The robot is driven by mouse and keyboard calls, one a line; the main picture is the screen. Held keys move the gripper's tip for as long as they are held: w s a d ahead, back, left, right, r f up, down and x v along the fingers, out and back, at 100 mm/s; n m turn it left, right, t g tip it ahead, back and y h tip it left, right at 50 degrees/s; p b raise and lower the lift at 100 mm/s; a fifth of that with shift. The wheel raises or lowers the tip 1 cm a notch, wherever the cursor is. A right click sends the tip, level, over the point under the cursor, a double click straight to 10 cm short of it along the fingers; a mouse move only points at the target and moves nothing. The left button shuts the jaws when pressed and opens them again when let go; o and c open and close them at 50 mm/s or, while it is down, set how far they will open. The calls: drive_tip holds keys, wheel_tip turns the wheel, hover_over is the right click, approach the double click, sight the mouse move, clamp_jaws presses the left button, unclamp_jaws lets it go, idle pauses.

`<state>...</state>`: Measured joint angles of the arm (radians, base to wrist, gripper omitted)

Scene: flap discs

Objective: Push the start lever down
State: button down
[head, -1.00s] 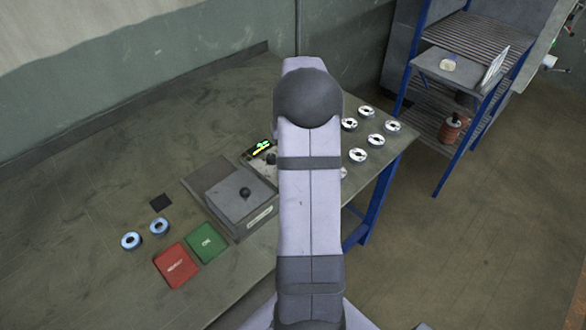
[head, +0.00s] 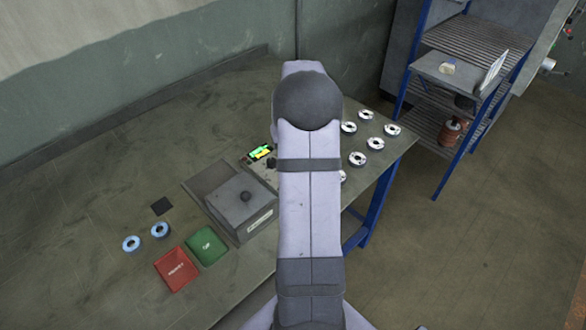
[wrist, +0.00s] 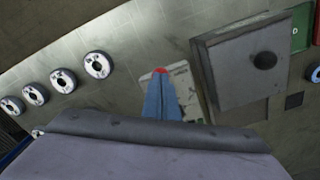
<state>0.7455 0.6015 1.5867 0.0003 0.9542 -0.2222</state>
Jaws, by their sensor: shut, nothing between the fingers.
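I cannot clearly make out the start lever. In the head view, a small panel with a green and yellow display (head: 261,152) lies behind the grey box, with a small dark part (head: 271,163) beside it, partly hidden by my arm. In the wrist view, my gripper (wrist: 160,74) is shut and empty, its bluish fingers together over a pale plate (wrist: 185,85). A red spot shows at the fingertips; I cannot tell whether it belongs to them or to something beneath. My arm hides the gripper in the head view.
A grey box with a black knob (head: 246,197) stands close to the panel. A red tray (head: 176,269) and a green tray (head: 207,246) lie in front, with two blue-ringed discs (head: 131,243) to their left. Several pale discs (head: 357,159) lie right of my arm.

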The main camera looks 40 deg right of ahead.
wheel_tip(320, 180, up, 7)
drive_tip(key=p, duration=0.5)
drive_tip(key=shift+r, duration=0.15)
idle(1.2)
